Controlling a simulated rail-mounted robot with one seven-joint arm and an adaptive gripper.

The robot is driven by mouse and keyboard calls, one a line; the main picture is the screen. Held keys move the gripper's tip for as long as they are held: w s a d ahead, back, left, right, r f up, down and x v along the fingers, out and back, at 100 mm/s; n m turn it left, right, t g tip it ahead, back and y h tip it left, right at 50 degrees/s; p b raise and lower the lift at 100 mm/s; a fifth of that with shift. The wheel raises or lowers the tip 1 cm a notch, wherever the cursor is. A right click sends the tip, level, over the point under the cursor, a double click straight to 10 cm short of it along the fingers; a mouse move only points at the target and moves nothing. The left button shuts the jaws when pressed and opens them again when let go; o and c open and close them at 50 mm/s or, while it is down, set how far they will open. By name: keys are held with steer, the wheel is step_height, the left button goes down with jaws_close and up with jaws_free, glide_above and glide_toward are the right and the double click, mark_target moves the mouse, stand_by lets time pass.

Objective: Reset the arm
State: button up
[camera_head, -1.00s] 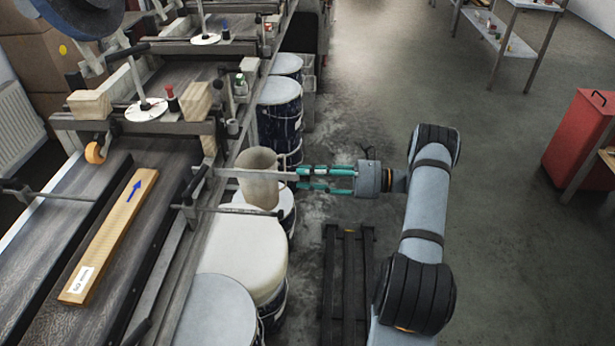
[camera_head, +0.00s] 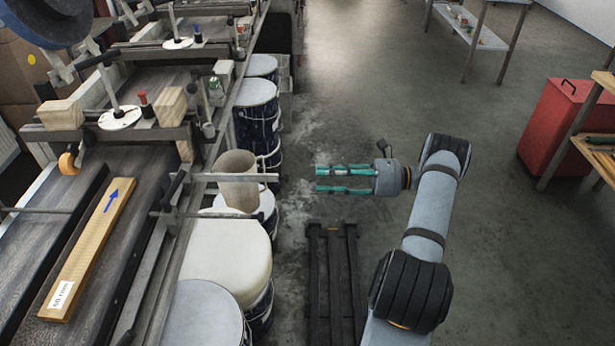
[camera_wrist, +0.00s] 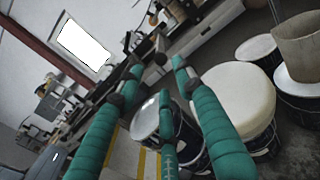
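My gripper (camera_head: 318,179) shows in the head view to the right of the conveyor, over open floor. Its teal fingers point left and are spread apart with nothing between them. In the wrist view its fingers (camera_wrist: 155,75) also stand apart and empty. A beige cup-like pot (camera_head: 238,180) stands at the conveyor's edge, left of my gripper and apart from it. It shows at the right edge of the wrist view (camera_wrist: 298,48).
A wooden plank (camera_head: 88,250) with a blue arrow lies on the conveyor (camera_head: 150,165). Several lidded drums (camera_head: 230,250) stand along its side. A dark pallet-like rack (camera_head: 335,270) lies below my arm. A red bin (camera_head: 560,125) stands at right. The floor between is clear.

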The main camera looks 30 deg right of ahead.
steer(key=shift+v, duration=0.8)
steer(key=shift+a, duration=0.15)
glide_toward(257, 177)
steer(key=x, duration=0.3)
steer(key=shift+w+a+f, duration=0.15)
steer(key=shift+w+f, duration=0.05)
steer(key=shift+w, duration=0.1)
steer(key=shift+s+d, duration=0.1)
steer(key=shift+d, duration=0.25)
steer(key=v, duration=1.3)
steer(key=p+x, duration=0.2)
steer(key=x, duration=1.8)
steer(key=shift+a+r, duration=0.1)
steer(key=shift+a, duration=0.1)
steer(key=shift+w+a, duration=0.25)
steer(key=shift+a, duration=0.2)
